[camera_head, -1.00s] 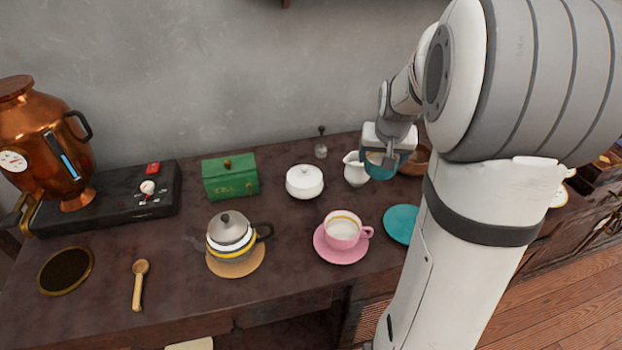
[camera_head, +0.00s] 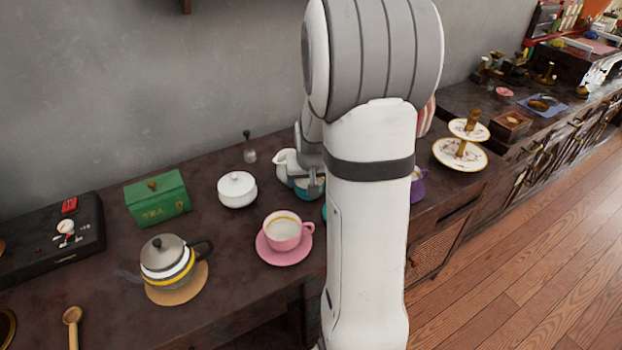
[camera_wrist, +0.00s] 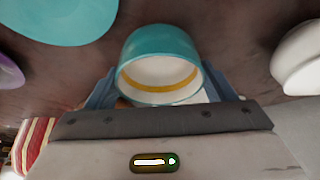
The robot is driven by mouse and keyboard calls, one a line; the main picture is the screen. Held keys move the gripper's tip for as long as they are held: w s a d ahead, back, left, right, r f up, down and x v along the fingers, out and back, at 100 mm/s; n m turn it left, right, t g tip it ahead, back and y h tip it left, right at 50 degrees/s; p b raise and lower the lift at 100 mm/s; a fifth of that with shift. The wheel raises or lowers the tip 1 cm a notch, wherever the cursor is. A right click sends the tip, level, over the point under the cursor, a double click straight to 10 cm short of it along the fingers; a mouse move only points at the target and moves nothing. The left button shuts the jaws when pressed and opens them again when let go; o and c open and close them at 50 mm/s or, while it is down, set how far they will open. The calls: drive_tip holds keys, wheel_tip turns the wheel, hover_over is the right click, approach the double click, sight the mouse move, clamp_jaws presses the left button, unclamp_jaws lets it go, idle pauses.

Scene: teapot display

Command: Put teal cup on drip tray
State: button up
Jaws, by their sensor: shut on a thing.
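My gripper (camera_wrist: 162,92) is shut on the teal cup (camera_wrist: 160,50), with one finger on each side of it. The cup has a white inside with a yellow band, and it looks empty in the wrist view. In the head view the teal cup (camera_head: 305,188) shows only in part beside my arm, right of the white pitcher. I cannot tell its height above the counter. The drip tray (camera_head: 5,330) shows only as a piece of its brass rim at the lower left edge of the head view, far from my gripper.
A teal saucer (camera_wrist: 60,18) lies near the cup. The white pitcher (camera_head: 284,166), sugar bowl (camera_head: 237,189), pink cup (camera_head: 283,230), teapot (camera_head: 167,262) and green box (camera_head: 157,198) stand leftward. A wooden spoon (camera_head: 72,322) lies by the tray. My arm hides part of the counter.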

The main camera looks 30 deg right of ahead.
drive_tip(key=shift+f, duration=0.2)
drive_tip(key=o, duration=1)
drive_tip(key=shift+o, duration=0.2)
drive_tip(key=shift+r, duration=0.1)
